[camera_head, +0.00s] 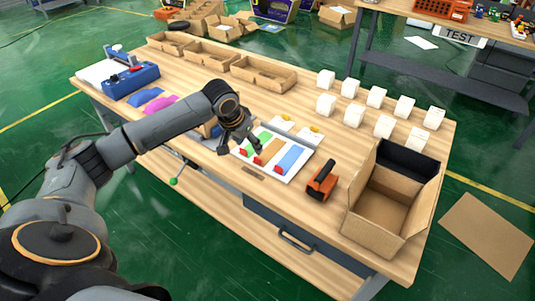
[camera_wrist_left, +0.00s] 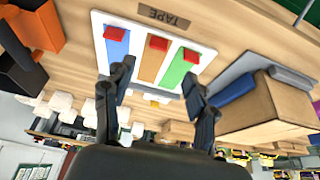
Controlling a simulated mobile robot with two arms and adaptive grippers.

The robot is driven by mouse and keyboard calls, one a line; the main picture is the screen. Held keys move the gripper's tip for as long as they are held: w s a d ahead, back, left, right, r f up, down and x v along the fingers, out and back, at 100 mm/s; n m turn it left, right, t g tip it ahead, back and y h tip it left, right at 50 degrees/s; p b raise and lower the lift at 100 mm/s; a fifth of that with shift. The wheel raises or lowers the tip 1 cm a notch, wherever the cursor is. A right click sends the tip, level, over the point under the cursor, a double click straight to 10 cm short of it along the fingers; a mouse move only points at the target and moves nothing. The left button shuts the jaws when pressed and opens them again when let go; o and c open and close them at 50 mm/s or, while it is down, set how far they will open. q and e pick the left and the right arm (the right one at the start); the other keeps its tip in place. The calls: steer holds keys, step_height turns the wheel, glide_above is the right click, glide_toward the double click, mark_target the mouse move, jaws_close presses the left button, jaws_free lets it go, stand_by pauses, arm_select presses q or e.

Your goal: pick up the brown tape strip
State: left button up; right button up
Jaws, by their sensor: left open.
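The brown tape strip (camera_head: 270,149) lies on a white board (camera_head: 299,136) between a green strip (camera_head: 259,138) and a blue strip (camera_head: 291,158). Each strip has a red tab at its near end. In the left wrist view the brown strip (camera_wrist_left: 150,64) sits between the blue strip (camera_wrist_left: 117,48) and the green strip (camera_wrist_left: 177,68). My left gripper (camera_head: 240,149) is open and empty, over the left part of the board. In the wrist view its fingers (camera_wrist_left: 158,73) are spread on either side of the brown strip's line, apart from it. My right gripper is not in view.
An orange-black tape dispenser (camera_head: 322,181) stands right of the board, beside an open cardboard box (camera_head: 384,209). Several white boxes (camera_head: 383,127) stand behind. Cardboard trays (camera_head: 263,75) line the back left. A blue device (camera_head: 130,82) and blue and pink items lie left.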

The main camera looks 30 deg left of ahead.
mark_target(257, 159)
arm_select(q)
steer(key=x, duration=0.4)
steer(key=shift+w+f, duration=0.1)
steer(key=shift+p+x, duration=0.55)
steer(key=shift+x, duration=2.35)
steer(key=shift+d, duration=0.15)
steer(key=c, duration=0.8)
